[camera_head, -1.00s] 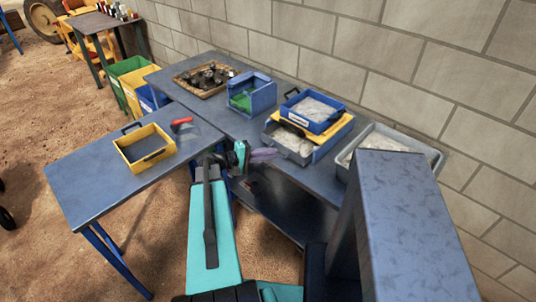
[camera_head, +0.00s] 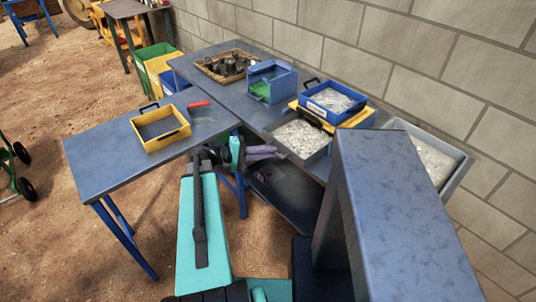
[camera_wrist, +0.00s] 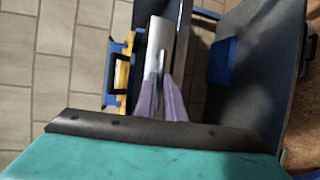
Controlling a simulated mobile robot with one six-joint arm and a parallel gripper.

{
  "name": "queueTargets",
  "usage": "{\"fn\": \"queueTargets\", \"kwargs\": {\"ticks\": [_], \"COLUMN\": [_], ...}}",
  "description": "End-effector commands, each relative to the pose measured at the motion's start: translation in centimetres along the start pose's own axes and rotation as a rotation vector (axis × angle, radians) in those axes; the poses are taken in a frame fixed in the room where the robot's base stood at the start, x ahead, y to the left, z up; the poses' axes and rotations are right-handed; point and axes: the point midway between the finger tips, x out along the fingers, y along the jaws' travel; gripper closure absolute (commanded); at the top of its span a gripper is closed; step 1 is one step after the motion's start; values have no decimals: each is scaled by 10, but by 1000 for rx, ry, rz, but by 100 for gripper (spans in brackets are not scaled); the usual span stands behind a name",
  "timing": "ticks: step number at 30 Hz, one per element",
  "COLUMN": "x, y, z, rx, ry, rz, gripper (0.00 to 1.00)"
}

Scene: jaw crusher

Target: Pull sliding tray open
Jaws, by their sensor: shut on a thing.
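The sliding tray (camera_head: 291,151) is a grey tray filled with pale crushed stone. It sticks out towards me from under a yellow frame (camera_head: 350,121) on the blue-grey bench. My gripper (camera_head: 274,150) has purple fingers, at the near side of the tray. In the wrist view, my gripper (camera_wrist: 165,80) is shut on the light-grey tray edge (camera_wrist: 158,45). The exact contact at the fingertips is partly hidden.
A blue tray of stone (camera_head: 333,103) sits on the yellow frame. A blue open box (camera_head: 272,82) stands behind. A yellow tray (camera_head: 161,142) is on the side table (camera_head: 100,160). A grey bin (camera_head: 458,170) is at right, by the block wall.

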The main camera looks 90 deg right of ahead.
Motion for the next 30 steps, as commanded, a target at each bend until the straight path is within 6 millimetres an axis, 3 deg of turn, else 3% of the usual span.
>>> {"fn": "queueTargets", "kwargs": {"ticks": [5,6,9,22,30], "x": [2,3,4,2,-19], "y": [1,1,1,1,0], "z": [-2,-2,-2,0,-1], "rx": [2,2,2,3,4], "ry": [1,0,-2,-5,-3], "rz": [-1,-1,-1,0,0], "gripper": [100,89,72,72,72]}}
